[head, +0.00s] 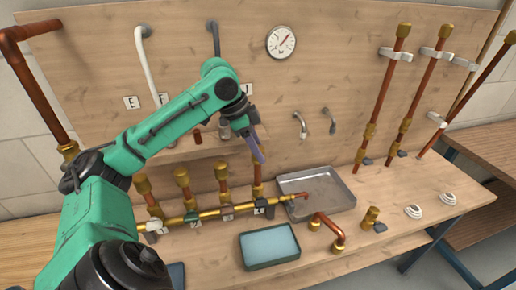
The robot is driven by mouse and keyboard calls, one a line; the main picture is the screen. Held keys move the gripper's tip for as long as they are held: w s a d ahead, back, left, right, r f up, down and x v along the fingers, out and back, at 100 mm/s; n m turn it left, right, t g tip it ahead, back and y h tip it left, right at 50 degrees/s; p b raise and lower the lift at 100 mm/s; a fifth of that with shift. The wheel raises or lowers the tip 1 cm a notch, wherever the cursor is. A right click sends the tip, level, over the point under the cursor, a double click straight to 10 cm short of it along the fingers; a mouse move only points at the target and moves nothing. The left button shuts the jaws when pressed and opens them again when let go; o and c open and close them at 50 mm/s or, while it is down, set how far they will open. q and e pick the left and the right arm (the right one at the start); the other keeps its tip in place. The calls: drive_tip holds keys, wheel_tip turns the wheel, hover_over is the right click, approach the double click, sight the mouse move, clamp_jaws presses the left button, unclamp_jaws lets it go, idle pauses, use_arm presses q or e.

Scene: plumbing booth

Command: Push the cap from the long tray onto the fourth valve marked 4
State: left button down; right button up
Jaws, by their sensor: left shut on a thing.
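My left gripper (261,158), on the green arm from the left, has its purple fingers pointing down over the top of the fourth upright pipe (257,187). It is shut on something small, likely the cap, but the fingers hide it. I cannot tell whether it touches the pipe. The brass manifold (208,213) carries a row of upright pipes. The three to the left have brass tops, the nearest one being the third (221,171). A small marked tag (261,205) sits at the fourth pipe's foot; its figure is too small to read. My right gripper is not in view.
A grey metal tray (341,199) lies right of the manifold. A green box with a blue top (269,246) lies in front. A bent copper pipe (330,224) and brass fitting (370,217) stand nearby. A wooden ledge behind my arm holds small fittings.

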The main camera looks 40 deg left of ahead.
use_arm(q)
drive_tip(key=shift+f+b, duration=1.5)
drive_tip(key=shift+f, duration=0.25)
drive_tip(key=shift+s+f, duration=0.1)
drive_tip(key=shift+s, duration=0.05)
drive_tip(key=shift+c, duration=1.7)
unclamp_jaws()
drive_tip(key=p+v, duration=0.3)
drive_tip(key=v, duration=1.1)
drive_tip(key=shift+r, duration=0.3)
